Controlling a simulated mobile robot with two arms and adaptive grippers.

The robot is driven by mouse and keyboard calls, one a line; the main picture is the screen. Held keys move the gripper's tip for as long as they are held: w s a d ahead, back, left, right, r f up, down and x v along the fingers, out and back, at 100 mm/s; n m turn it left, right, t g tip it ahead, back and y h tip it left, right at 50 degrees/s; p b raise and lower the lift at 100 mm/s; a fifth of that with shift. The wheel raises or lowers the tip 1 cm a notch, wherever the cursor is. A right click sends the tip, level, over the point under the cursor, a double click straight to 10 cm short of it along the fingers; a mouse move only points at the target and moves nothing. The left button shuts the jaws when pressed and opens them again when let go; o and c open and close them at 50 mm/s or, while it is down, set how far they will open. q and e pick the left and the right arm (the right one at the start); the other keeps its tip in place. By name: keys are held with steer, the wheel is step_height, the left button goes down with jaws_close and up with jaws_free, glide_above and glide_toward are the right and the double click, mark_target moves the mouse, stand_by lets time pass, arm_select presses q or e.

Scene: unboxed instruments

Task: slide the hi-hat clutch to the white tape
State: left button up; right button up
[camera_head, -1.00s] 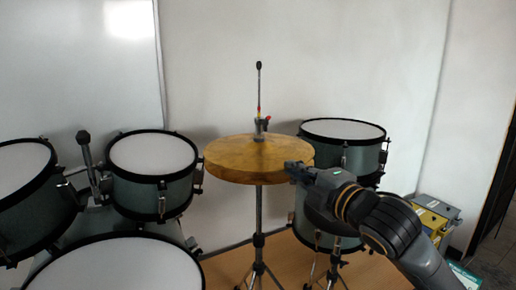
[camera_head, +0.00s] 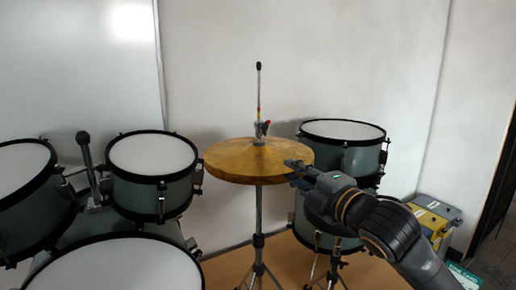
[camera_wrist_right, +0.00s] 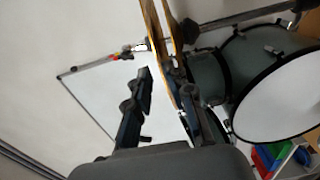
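The hi-hat clutch (camera_head: 261,129), grey with a small red part, sits on the thin upright rod (camera_head: 258,88) just above the brass cymbals (camera_head: 240,160). It also shows in the right wrist view (camera_wrist_right: 139,47), beyond the fingertips. Small coloured bands are on the rod above the clutch; I cannot make out which one is white tape. My right gripper (camera_head: 293,168) is at the right edge of the cymbals, below and right of the clutch, not touching the clutch. My left gripper is out of view.
Drums stand close on both sides, with a tom (camera_head: 153,165) at left and another (camera_head: 343,135) behind right. The hi-hat stand (camera_head: 259,215) is below the cymbals. Yellow-grey boxes (camera_head: 435,213) stand at far right. The space above the cymbals is clear.

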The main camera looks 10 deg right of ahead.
steer(key=v, duration=1)
steer(key=shift+b, duration=0.45)
